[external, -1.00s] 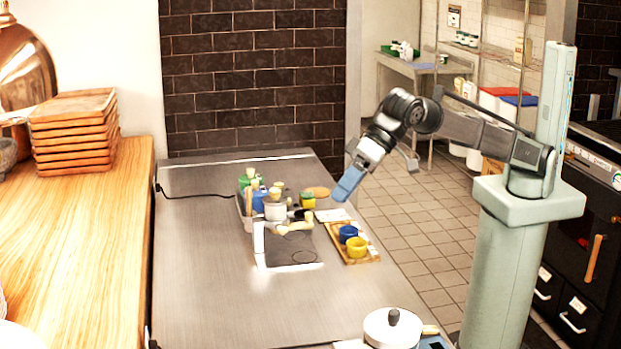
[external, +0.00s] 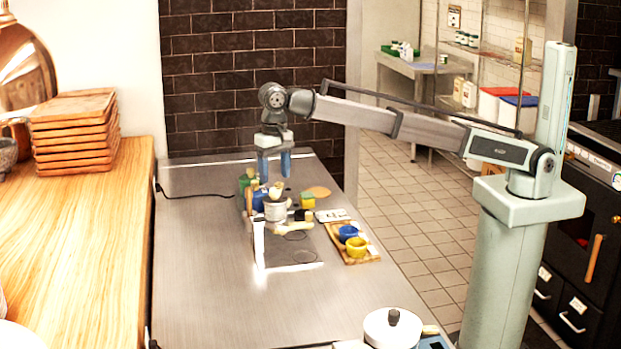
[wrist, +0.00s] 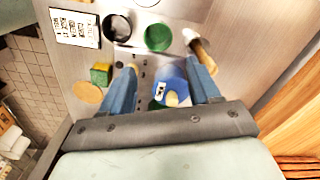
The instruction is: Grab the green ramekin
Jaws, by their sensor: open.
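A round green ramekin (wrist: 158,38) shows in the wrist view, just beyond my fingertips, between a black round bowl (wrist: 117,27) and a wooden-handled brush (wrist: 197,42). In the external view I cannot make it out; the silver pot (external: 275,209) appears to stand in front of it. My gripper (external: 274,179) points straight down above the cluster of items on the steel counter, with its blue fingers apart. In the wrist view my gripper (wrist: 161,62) has nothing held between its fingers; a blue item (wrist: 172,80) lies below.
A yellow-green block (wrist: 102,73), a round wooden disc (wrist: 88,93) and a white card (wrist: 75,28) lie nearby. A wooden tray with blue (external: 348,233) and yellow (external: 357,247) ramekins is to the right. The counter's front left (external: 200,270) is clear.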

